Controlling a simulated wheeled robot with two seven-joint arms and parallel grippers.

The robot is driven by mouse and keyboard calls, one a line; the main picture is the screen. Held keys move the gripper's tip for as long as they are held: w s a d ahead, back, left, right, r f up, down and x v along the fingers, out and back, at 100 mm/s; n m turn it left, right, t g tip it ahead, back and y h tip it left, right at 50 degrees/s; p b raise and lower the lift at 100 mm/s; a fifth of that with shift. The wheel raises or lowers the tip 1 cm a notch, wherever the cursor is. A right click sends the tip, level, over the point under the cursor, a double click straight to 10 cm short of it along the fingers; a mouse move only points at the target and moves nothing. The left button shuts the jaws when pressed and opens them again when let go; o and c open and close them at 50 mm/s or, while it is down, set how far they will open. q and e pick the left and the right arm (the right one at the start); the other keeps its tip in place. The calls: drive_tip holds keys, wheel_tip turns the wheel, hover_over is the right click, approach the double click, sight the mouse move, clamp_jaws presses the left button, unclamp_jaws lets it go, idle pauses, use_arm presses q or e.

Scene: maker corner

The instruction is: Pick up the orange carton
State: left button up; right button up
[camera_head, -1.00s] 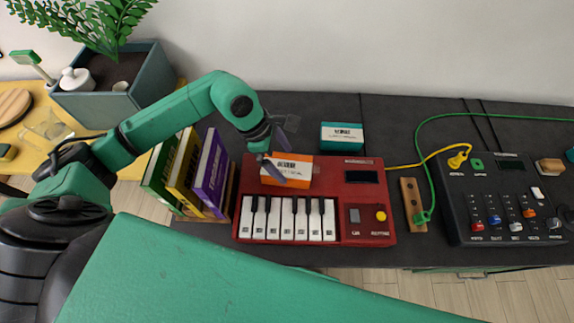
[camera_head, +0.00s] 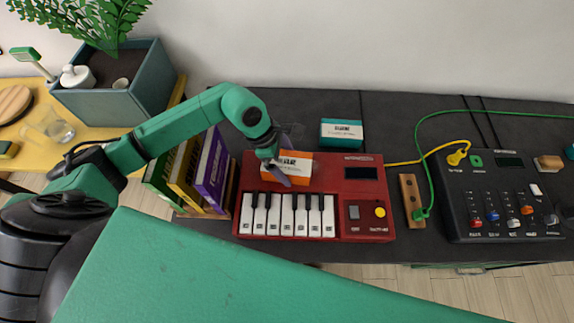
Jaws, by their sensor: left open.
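The orange carton (camera_head: 300,165), with a white label on its front, sits on the rear part of the red toy keyboard (camera_head: 345,205), behind the white and black keys. My left gripper (camera_head: 281,161) is open at the carton's left end. One finger shows in front of the carton's left part and the other behind it. The gripper hides part of the carton's left side, and I cannot tell whether the fingers touch it. My right gripper is not in view.
A teal carton (camera_head: 341,132) stands behind the keyboard. Several upright books (camera_head: 211,172) stand to its left. A wooden strip (camera_head: 412,200), cables and a black mixer (camera_head: 502,200) are to the right. A planter (camera_head: 126,88) is at the back left.

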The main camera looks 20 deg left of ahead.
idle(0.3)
use_arm(q)
drive_tip(key=c, duration=1.4)
